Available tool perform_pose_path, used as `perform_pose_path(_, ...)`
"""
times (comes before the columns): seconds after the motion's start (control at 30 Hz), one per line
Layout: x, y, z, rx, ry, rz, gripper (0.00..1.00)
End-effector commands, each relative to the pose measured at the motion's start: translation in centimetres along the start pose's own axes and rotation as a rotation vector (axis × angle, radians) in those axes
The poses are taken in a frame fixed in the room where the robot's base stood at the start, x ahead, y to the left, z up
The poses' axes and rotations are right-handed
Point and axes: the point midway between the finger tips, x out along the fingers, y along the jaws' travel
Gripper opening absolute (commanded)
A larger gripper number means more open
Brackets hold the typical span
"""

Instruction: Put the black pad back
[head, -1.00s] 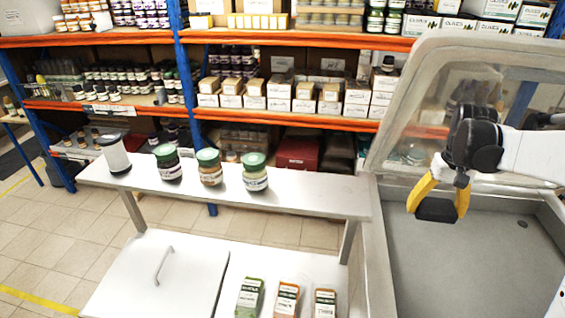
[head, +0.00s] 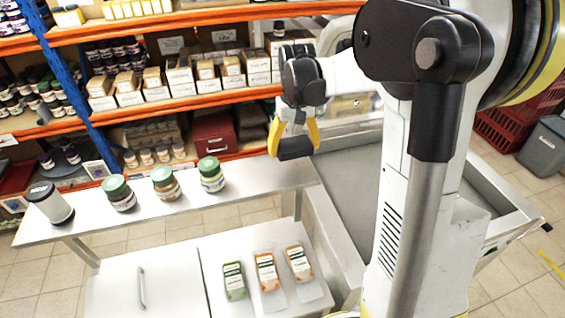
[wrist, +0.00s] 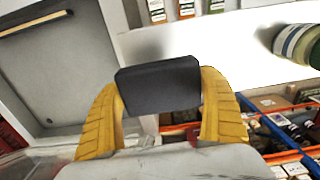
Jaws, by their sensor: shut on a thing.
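My gripper (head: 294,147) has yellow fingers and is shut on the black pad (head: 295,149). In the head view it holds the pad in the air near the right end of the white shelf top (head: 250,192), beside the grey basin. In the wrist view the black pad (wrist: 158,87) lies between the two yellow fingers, with the white surface behind it and a soft dark shadow just above it. I cannot tell the exact height of the pad over the surface.
Several labelled packets (head: 266,272) lie on the lower white surface. The grey basin (head: 352,190) is to the right. Stocked racks (head: 190,100) stand behind.

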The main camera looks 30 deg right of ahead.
Motion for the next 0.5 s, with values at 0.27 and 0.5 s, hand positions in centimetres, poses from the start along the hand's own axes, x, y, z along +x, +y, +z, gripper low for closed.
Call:
perform_pose_path(0.27,1.9,-2.8,0.1,0.0,0.0,0.0,0.58)
perform_pose_path(0.5,5.3,-2.8,0.1,0.001,0.0,0.0,0.58)
